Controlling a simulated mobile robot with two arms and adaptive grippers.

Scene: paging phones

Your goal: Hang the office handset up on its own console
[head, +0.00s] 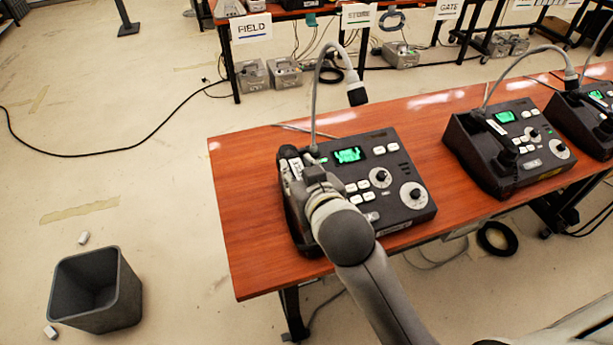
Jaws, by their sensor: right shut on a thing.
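A dark desk console (392,180) with a green screen, white buttons and two dials sits on the left part of the red-brown table. My right gripper (308,180) is at the left side of this console, shut on a dark handset (290,154). The handset lies along the console's left side, at its cradle area. The gripper and my arm hide most of the handset and cradle, so I cannot tell whether it is fully seated. No label naming the office console can be read. My left gripper is not in view.
A second console (512,150) and a third console (596,106) stand farther right on the table (252,240). A grey bin (95,290) stands on the floor at left. Signed tables are at the back.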

